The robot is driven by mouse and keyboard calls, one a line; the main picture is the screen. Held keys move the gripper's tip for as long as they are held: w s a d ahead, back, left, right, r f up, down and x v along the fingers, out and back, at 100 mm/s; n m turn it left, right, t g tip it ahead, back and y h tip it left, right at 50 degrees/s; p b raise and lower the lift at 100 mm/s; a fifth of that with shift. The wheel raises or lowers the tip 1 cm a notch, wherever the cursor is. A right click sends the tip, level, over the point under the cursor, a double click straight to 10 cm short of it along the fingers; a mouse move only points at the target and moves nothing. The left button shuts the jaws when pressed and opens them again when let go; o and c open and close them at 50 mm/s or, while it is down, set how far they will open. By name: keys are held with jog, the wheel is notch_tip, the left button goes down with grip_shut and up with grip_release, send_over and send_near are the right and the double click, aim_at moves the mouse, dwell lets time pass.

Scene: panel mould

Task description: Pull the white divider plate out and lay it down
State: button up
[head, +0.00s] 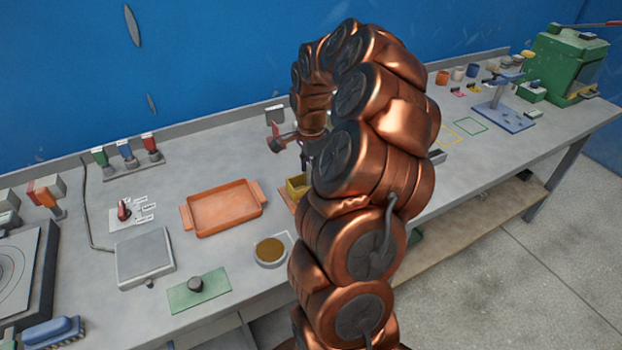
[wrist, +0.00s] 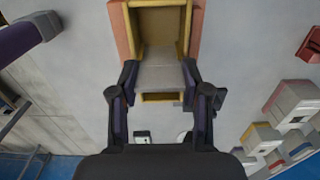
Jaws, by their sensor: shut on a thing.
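The yellow mould (wrist: 187,28) shows at the top of the wrist view, a box with an orange base (wrist: 120,30) around it. The white divider plate (wrist: 159,77) looks pale grey and spans the space between my fingers. My gripper (wrist: 159,73) is shut on it, one finger at each side edge. The plate's far edge meets the mould's opening; I cannot tell how much of it is still inside. In the head view my arm hides most of the mould (head: 297,188) and the plate.
An orange tray (head: 222,210) lies on the bench left of the mould. A round dish with brown contents (head: 270,251) and a green mat (head: 199,290) are nearer the front edge. A grey scale (head: 144,257) stands further left. Bare bench lies between them.

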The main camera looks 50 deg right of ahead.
grip_shut()
jog(key=shift+r+b, duration=0.3)
jog(key=shift+r, duration=3.4)
jog(key=shift+r, duration=0.1)
jog(key=shift+r, duration=1.9)
jog(key=shift+a, duration=0.1)
